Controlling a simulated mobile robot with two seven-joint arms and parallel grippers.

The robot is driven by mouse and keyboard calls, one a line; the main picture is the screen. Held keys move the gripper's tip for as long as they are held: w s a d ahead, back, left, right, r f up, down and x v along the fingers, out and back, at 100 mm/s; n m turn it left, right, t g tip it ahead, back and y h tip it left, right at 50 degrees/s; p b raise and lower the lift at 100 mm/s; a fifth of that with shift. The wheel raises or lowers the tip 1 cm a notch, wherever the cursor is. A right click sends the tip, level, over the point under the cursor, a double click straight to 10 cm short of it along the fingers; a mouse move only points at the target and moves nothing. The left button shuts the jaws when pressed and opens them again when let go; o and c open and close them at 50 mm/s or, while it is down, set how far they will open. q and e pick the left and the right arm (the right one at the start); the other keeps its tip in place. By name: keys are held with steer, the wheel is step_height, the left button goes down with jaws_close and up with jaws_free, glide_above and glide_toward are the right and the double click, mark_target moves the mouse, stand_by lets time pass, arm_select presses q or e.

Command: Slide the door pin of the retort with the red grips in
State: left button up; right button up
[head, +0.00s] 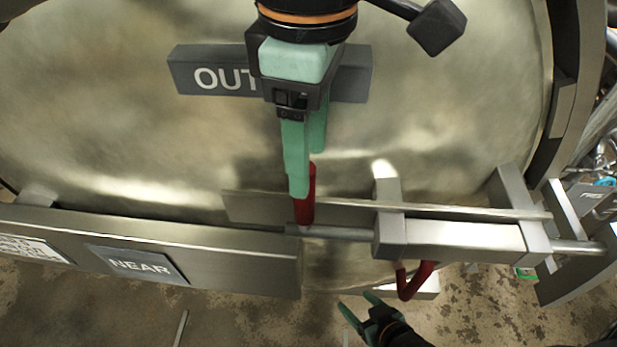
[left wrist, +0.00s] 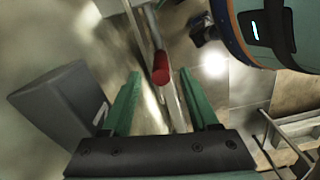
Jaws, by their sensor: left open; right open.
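The door pin (head: 345,234) is a steel rod. It runs from a grey housing block (head: 455,240) on the right toward the end of the grey bar at left. A red grip (head: 306,208) stands up from its left end. My left gripper (head: 300,188) reaches down from the top over this red grip, fingers open. In the left wrist view, the red grip (left wrist: 161,68) shows between and beyond the open fingers; contact cannot be told. A second red grip, bent (head: 416,282), hangs below the block. My right gripper (head: 357,304) is open and empty, left of it.
The round steel retort door (head: 100,120) fills the back, with an "OUT" sign (head: 205,80) partly behind my left arm. A bar with a "NEAR" sign (head: 138,265) crosses the lower left. A thin plate edge (head: 440,210) runs behind the block. Stained floor shows below.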

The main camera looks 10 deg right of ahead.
arm_select(q)
step_height(320, 180, up, 5)
steer(key=shift+r, duration=0.15)
stand_by(0.5)
